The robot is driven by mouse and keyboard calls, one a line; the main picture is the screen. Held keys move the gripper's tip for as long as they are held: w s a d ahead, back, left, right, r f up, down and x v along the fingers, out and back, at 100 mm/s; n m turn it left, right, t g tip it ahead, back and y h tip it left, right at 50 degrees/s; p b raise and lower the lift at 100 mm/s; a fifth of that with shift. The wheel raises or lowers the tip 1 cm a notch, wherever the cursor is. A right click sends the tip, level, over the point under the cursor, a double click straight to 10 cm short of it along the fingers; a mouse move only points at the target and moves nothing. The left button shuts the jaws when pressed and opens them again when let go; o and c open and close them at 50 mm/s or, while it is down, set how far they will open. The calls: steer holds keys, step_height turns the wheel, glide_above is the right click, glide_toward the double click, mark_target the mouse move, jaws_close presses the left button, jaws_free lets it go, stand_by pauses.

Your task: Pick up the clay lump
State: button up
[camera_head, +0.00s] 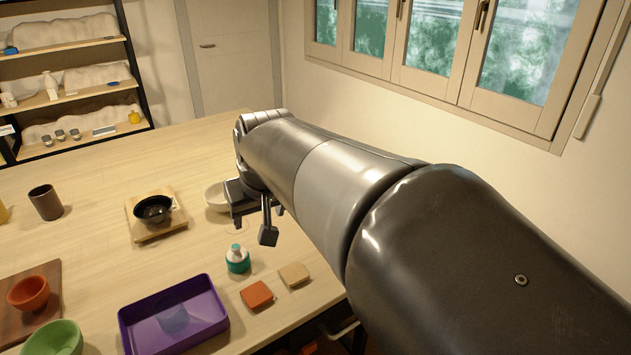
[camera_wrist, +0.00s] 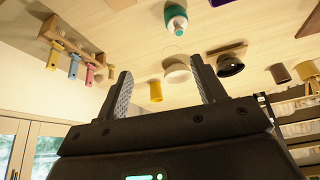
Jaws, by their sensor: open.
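I cannot make out a clay lump for certain in either view. Two small flat blocks lie on the table in the head view, a rust-orange one (camera_head: 257,295) and a tan one (camera_head: 294,274); I cannot tell whether either is clay. My gripper (camera_head: 262,212) is above the table, beyond these blocks and beside a white bowl (camera_head: 217,196). In the wrist view my gripper (camera_wrist: 163,84) has its two fingers wide apart and nothing held. The white bowl (camera_wrist: 177,74) shows between them, farther off. My arm hides the table's right part in the head view.
A teal-and-white bottle (camera_head: 238,259) stands near the blocks. A purple tray (camera_head: 213,297), black bowl (camera_head: 154,209), brown cup (camera_head: 46,203), orange bowl (camera_head: 28,293) and green bowl (camera_head: 55,338) are around it. A wooden rack with colored tools (camera_wrist: 72,52) shows in the wrist view.

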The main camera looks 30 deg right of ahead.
steer(key=w+d+f+m, duration=0.2)
steer(key=w+d, duration=1.3)
steer(key=w+d+f+m+g+h, duration=0.1)
steer(key=w+d+f, duration=0.35)
steer(key=d, duration=0.45)
steer(key=w+d+f+m, duration=0.1)
steer(key=w+d+f, duration=0.3)
steer(key=d, duration=0.6)
steer(key=x, duration=0.3)
steer(key=s+x, duration=0.1)
steer(key=x, duration=0.3)
steer(key=s+f+x, duration=0.1)
steer(key=x, duration=0.2)
steer(key=shift+w+a+f, duration=0.1)
steer(key=shift+a+f, duration=0.05)
steer(key=shift+f, duration=0.05)
steer(key=shift+c, duration=0.3)
steer(key=c, duration=1)
steer(key=shift+r, duration=0.1)
